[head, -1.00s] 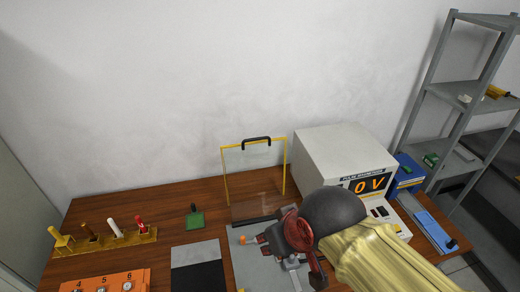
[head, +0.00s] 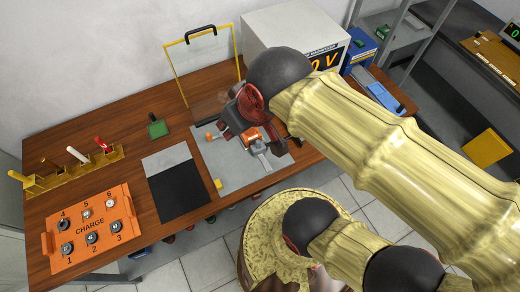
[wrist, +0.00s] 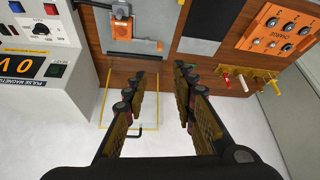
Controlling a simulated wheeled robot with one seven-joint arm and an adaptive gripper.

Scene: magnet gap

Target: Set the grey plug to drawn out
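In the wrist view a small grey block with a dark cable (wrist: 121,10), which looks like the grey plug, sits at the top edge against a grey fixture with an orange part. How far it is seated I cannot tell. In the head view the fixture's grey plate (head: 240,180) lies on the table, with a grey and orange mechanism (head: 258,148) on it, partly hidden by my arm. My gripper (wrist: 160,72) is open and empty, its fingers well apart, away from the plug in the wrist view. In the head view my gripper (head: 228,122) appears over the back part of the plate.
A yellow-framed clear panel (head: 183,42) stands behind the plate. The pulse magnetizer (head: 268,35) stands behind my arm. A black-and-grey mat (head: 180,190), orange charge board (head: 92,232) and yellow tool rack (head: 65,172) lie to the left.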

